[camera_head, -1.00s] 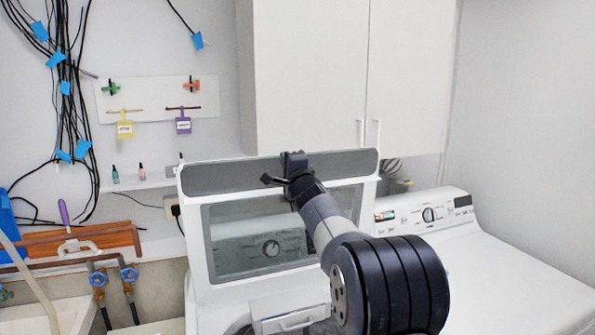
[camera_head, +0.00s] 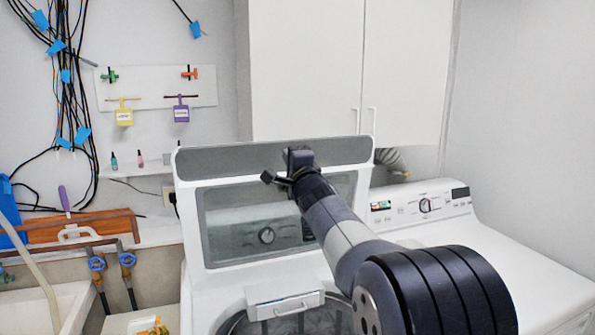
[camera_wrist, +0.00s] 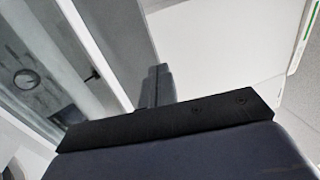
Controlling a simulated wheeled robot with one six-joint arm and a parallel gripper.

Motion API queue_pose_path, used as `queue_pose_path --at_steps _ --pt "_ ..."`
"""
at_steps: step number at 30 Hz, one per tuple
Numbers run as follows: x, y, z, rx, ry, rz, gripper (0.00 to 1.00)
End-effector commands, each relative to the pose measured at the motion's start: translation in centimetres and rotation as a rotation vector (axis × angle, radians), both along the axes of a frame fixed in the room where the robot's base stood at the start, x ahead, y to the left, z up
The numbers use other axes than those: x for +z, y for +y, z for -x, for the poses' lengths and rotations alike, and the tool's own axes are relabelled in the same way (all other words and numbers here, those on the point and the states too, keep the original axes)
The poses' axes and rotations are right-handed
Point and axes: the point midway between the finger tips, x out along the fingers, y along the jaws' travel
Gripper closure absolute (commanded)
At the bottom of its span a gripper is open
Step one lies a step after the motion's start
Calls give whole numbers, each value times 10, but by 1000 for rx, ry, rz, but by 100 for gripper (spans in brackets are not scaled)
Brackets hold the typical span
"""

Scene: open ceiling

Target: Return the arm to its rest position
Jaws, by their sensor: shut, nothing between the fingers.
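My arm reaches up from the lower right of the head view, its dark, thick joint lowest. My gripper (camera_head: 297,160) is at its far end, in front of the raised washer lid (camera_head: 262,157) in the picture. In the wrist view the two grey fingers (camera_wrist: 156,86) are together with nothing between them. How far the gripper is from the lid cannot be told.
The open-topped washer (camera_head: 205,300) shows its drum and a dispenser drawer (camera_head: 285,302). A white dryer (camera_head: 520,285) stands at right, below wall cabinets (camera_head: 305,75). A sink (camera_head: 72,300), pipes and hanging cables are at left.

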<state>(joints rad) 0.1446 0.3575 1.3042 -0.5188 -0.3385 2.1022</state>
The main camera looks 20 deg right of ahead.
Motion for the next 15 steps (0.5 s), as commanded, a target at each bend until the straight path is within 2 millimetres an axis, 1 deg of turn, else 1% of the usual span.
queue_pose_path --at_steps 1,6,10,15 --pt "-2 -1 9 -1 -1 0 100" --pt "-5 -2 33 -1 0 1 100" --pt "-6 -2 44 -2 1 1 100" --pt "-6 -2 49 -1 2 0 100"
